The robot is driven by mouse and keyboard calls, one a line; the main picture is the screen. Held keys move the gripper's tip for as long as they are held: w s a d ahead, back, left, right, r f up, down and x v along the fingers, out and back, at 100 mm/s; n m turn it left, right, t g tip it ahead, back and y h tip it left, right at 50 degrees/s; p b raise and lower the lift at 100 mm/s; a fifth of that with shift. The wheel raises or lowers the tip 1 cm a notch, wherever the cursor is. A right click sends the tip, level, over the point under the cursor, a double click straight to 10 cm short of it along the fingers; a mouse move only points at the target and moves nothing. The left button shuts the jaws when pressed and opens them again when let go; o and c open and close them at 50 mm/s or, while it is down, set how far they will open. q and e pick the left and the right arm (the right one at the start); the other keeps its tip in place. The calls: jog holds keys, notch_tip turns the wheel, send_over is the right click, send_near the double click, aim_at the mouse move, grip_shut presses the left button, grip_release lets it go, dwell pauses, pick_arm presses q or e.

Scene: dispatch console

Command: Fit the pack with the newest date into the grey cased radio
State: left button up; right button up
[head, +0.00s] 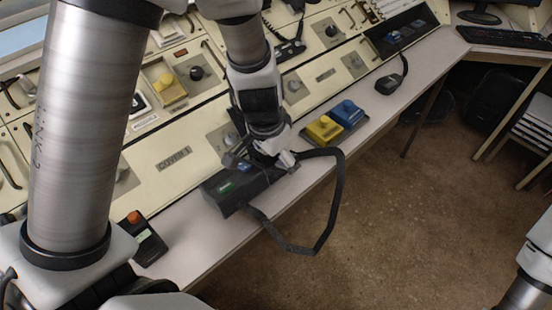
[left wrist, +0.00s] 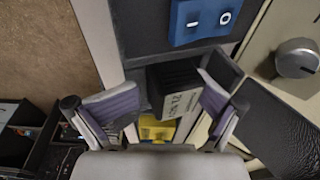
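My left gripper (head: 275,160) is at the right end of a dark radio (head: 225,196) with a black strap (head: 332,200), on the console's front ledge. In the left wrist view, the left gripper (left wrist: 172,88) has its fingers on either side of a black pack (left wrist: 175,78). It appears shut on this pack, though a narrow gap may show at the left finger. The pack's pale label seems to read "21 NOV", partly unclear. A blue part (left wrist: 200,18) with white marks lies just beyond it on a dark body. My right gripper is out of view.
A yellow box (head: 324,130) and a blue box (head: 346,113) sit on a dark base to the right. A dark box (head: 148,244) with an orange knob stands at the left. The ledge (head: 190,250) is narrow, with open floor (head: 400,230) in front.

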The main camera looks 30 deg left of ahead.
aim_at(268, 156)
pick_arm(q)
jog(key=shift+s+f, duration=0.2)
jog(key=shift+s, duration=0.15)
notch_tip(268, 156, up, 2)
jog(key=shift+p, duration=1.2)
jog(key=shift+c, duration=0.7)
jog(key=r+p, duration=0.1)
jog(key=r, duration=0.2)
jog(key=r+p, duration=0.1)
jog(key=r, duration=0.3)
jog(key=s+r+p, duration=0.1)
jog(key=r, duration=0.2)
jog(key=shift+s+a+r+p, duration=0.1)
jog(key=shift+a+r+p, duration=0.05)
jog(key=shift+a+p, duration=0.15)
jog(key=shift+r, duration=0.5)
